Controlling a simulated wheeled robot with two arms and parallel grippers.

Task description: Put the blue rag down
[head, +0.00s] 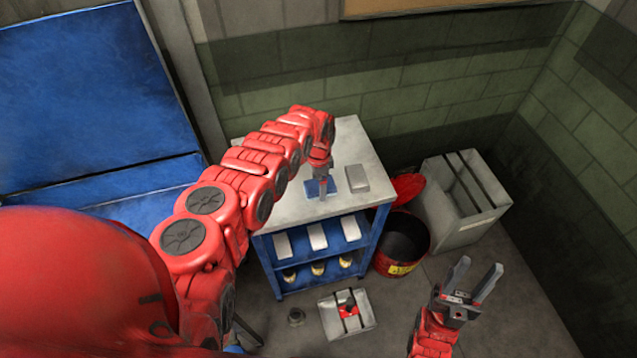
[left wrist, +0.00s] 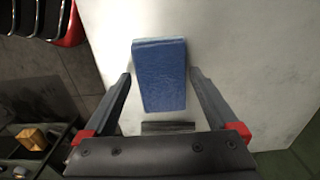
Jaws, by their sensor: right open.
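The blue rag (left wrist: 161,75) is a folded, flat rectangular block. In the left wrist view it lies between my left gripper's two fingers (left wrist: 160,73), with a thin gap showing at each side, so the fingers look open around it. In the head view my left gripper (head: 322,187) points down at the top of the grey-topped cart (head: 352,135), and the rag (head: 332,185) shows partly behind its fingers at the top surface. Whether the rag touches the surface is hard to tell. My right gripper (head: 469,280) is open and empty, low at the right, above the floor.
A pale grey block (head: 357,178) lies on the cart top just right of the rag. A red bin with a dark opening (head: 405,238) and a grey slotted crate (head: 463,196) stand right of the cart. The back of the cart top is clear.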

